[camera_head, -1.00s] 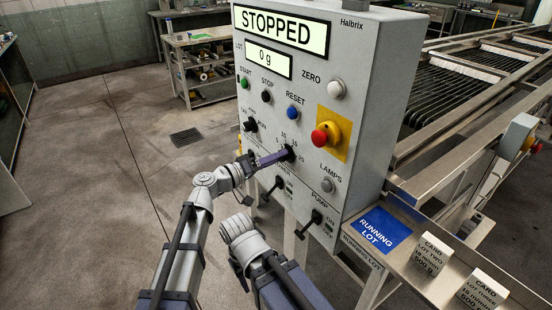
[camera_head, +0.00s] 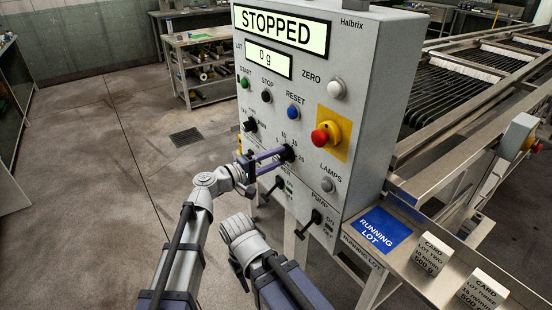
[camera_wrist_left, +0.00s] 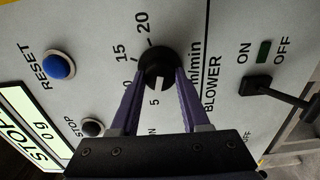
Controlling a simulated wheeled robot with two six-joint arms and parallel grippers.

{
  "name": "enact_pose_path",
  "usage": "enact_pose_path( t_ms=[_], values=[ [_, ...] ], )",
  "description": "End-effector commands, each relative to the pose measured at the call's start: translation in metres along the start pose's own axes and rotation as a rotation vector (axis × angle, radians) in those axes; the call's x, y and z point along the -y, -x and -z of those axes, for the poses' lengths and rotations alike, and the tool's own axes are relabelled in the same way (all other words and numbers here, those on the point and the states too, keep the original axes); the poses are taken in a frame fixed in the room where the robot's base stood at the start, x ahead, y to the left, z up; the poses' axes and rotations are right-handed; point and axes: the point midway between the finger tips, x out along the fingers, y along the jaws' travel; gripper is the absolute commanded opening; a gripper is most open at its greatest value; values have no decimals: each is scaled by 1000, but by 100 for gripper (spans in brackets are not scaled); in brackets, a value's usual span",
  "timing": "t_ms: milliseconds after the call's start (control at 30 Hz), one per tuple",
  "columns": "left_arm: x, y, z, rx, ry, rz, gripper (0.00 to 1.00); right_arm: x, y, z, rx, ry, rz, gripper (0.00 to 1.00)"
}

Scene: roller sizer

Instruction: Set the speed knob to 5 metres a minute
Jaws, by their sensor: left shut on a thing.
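The black speed knob (camera_head: 289,152) is on the grey control panel, with 10, 15 and 20 printed around it in the head view. My left gripper (camera_head: 282,156) reaches it from the left, its two purple fingers one above the other. In the left wrist view the fingers (camera_wrist_left: 158,76) are shut on the sides of the knob (camera_wrist_left: 157,60). A pale mark on the knob's lower edge there faces the printed 5. Part of the 10 is hidden by a finger. My right gripper is not in view.
A blower switch (camera_wrist_left: 272,94) sits close to the knob. The red emergency button (camera_head: 326,135) is to its right, the blue reset button (camera_head: 293,112) above. The display (camera_head: 281,30) reads STOPPED. A pump switch (camera_head: 308,224) sticks out below.

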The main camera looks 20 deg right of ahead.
Motion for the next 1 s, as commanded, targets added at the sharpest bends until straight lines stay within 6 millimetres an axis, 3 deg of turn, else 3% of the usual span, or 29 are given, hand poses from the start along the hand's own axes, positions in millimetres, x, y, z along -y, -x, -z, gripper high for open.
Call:
enact_pose_path(
  t_ms=[500,533,800,1000],
  values=[
    [0,0,0,-1,19,1,0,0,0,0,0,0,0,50],
    [0,0,0,-1,19,1,47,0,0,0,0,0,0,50],
    [0,0,0,0,18,1,76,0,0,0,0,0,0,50],
    [0,0,0,0,18,0,76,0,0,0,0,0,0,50]
  ],
)
